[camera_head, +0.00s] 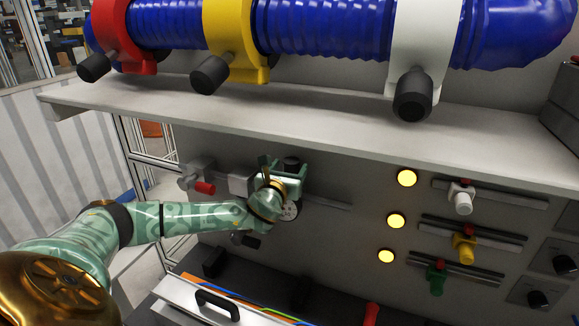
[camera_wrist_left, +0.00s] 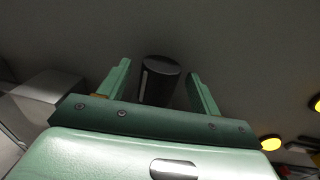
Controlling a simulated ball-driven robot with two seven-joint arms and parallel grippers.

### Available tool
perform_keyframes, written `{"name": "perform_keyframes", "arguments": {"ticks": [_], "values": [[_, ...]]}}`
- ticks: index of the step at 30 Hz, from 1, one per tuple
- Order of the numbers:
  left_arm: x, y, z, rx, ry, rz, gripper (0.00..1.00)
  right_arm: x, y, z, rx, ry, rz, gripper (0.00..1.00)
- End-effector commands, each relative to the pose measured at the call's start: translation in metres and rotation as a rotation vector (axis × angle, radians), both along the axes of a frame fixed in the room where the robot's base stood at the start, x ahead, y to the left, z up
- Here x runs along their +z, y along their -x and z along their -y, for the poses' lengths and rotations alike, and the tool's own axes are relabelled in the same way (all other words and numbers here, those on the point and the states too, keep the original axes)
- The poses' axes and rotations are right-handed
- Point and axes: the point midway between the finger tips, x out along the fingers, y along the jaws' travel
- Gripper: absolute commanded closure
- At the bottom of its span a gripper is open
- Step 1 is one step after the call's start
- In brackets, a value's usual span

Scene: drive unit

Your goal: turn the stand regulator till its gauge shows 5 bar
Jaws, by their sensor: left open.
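The regulator's dark cylindrical knob (camera_head: 291,163) is on the grey panel under the shelf. My left gripper (camera_head: 284,166) is open at it, with one green finger on each side. In the left wrist view the black knob (camera_wrist_left: 161,78), with a pale mark line, stands between the open fingers of the left gripper (camera_wrist_left: 159,70), with visible gaps on both sides. The round pale gauge (camera_head: 290,211) shows just below my wrist, partly hidden by it; its reading is too small to tell. My right gripper is in neither view.
A white shelf (camera_head: 330,130) with a blue hose (camera_head: 330,22) and clamps overhangs the panel. A valve with a red handle (camera_head: 204,188) is left of the gripper. Yellow lamps (camera_head: 396,221) and small valves are right. A drawer handle (camera_head: 217,304) is below.

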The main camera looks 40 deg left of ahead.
Motion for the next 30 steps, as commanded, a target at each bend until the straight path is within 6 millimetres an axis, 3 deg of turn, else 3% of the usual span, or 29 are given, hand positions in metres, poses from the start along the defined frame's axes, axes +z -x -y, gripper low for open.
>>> {"name": "perform_keyframes", "arguments": {"ticks": [11,15,16,30], "values": [[0.0,-0.007,-0.003,0.0,0.0,-0.001,0.36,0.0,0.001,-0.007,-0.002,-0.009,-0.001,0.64],[0.0,-0.006,-0.003,0.0,0.001,-0.001,0.75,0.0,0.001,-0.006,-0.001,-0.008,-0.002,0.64],[0.0,-0.006,-0.003,0.0,0.001,-0.001,0.81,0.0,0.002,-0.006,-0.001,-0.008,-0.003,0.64],[-0.003,-0.005,-0.006,-0.092,-0.001,-0.001,0.81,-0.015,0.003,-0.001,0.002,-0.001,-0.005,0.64]]}}
